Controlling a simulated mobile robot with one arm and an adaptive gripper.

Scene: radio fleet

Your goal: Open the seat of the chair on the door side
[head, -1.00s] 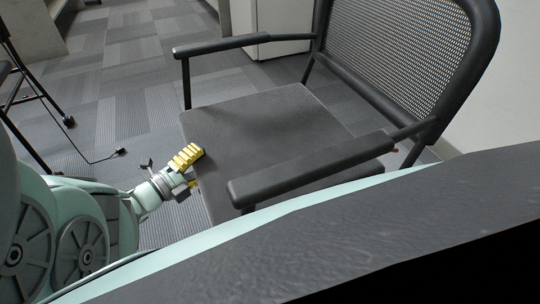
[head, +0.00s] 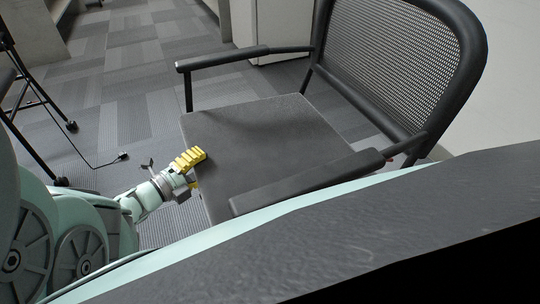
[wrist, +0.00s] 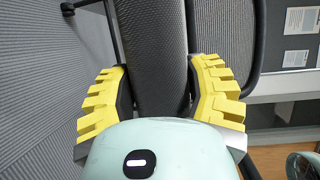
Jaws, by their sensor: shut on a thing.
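The chair has a flat dark grey seat (head: 265,135), black armrests and a mesh back (head: 385,65). My gripper (head: 195,168) is at the seat's front edge, at the left in the head view. One yellow finger lies over the top of the seat; the other is mostly hidden below it. In the wrist view, the yellow fingers (wrist: 160,95) stand on both sides of the dark seat edge (wrist: 157,60), shut on it.
The near armrest (head: 305,182) and far armrest (head: 240,57) flank the seat. A black-legged stand (head: 35,100) and a cable (head: 95,160) are on the carpet at left. A white cabinet (head: 280,30) stands behind the chair. Carpet is clear at upper left.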

